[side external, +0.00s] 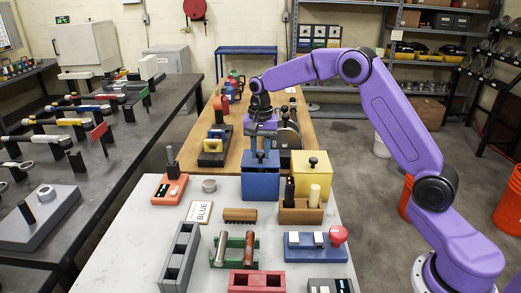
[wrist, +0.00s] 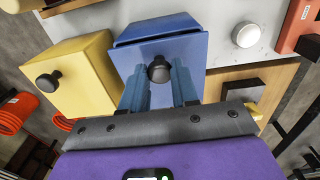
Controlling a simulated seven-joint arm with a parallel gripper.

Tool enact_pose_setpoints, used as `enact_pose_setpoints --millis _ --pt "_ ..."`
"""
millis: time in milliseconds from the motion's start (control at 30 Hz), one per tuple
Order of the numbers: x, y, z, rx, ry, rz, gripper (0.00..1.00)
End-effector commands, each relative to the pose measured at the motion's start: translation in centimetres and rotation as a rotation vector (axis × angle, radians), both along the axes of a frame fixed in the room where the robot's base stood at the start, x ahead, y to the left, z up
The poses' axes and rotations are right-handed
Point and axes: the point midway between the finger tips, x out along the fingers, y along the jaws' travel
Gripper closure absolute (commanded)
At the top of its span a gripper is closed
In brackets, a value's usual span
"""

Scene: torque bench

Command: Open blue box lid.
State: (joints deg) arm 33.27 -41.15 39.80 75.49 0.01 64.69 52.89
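The blue box (side external: 261,183) stands on the light table beside the yellow box. Its lid (wrist: 190,48) has a round black knob (wrist: 158,69) on top. My gripper (side external: 262,150) points down at the lid from above. In the wrist view my gripper (wrist: 159,82) has its two blue fingers apart, one on each side of the knob, with a visible gap around it. I cannot tell whether the fingertips are level with the knob. The lid appears to sit on the box.
The yellow box (side external: 311,178) with a black knob is close on the right. A wooden holder (side external: 300,213) with upright cylinders stands in front.

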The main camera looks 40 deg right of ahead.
Motion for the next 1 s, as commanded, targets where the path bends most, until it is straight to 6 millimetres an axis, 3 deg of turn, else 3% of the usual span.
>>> enact_pose_setpoints --millis 333,1000 --pt "0.3 -0.3 0.4 0.025 0.031 -0.004 1.00" --pt "2.3 -2.1 3.0 0.247 0.244 -0.005 1.00"
